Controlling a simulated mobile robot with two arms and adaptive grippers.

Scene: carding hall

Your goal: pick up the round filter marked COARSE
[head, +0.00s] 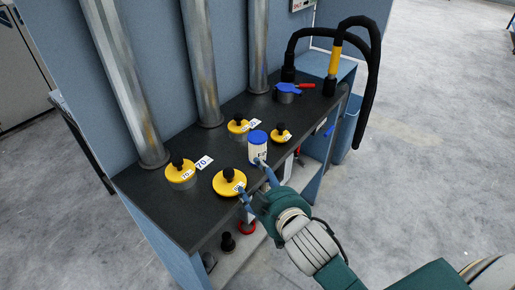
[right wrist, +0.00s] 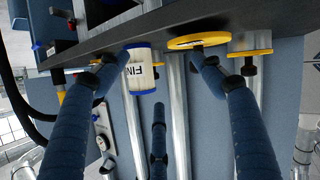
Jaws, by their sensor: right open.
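A white round filter (head: 258,152) with a blue top stands upright near the bench's front edge in the head view. In the right wrist view the filter (right wrist: 141,74) shows a label whose visible letters read "FIN". I see no filter with a readable COARSE mark. My right gripper (head: 252,178) is open and empty at the front edge. One finger overlaps the filter's lower part in the head view; whether it touches I cannot tell. The filter lies near the left finger in the right wrist view (right wrist: 160,68). My left gripper is in neither view.
Several yellow knobbed lids stand on the dark bench (head: 143,198); one large lid (head: 229,182) is just left of my right gripper. Metal pipes (head: 201,65) rise behind. A blue-topped piece with a red handle (head: 288,91) and black hoses (head: 371,80) are at the far end.

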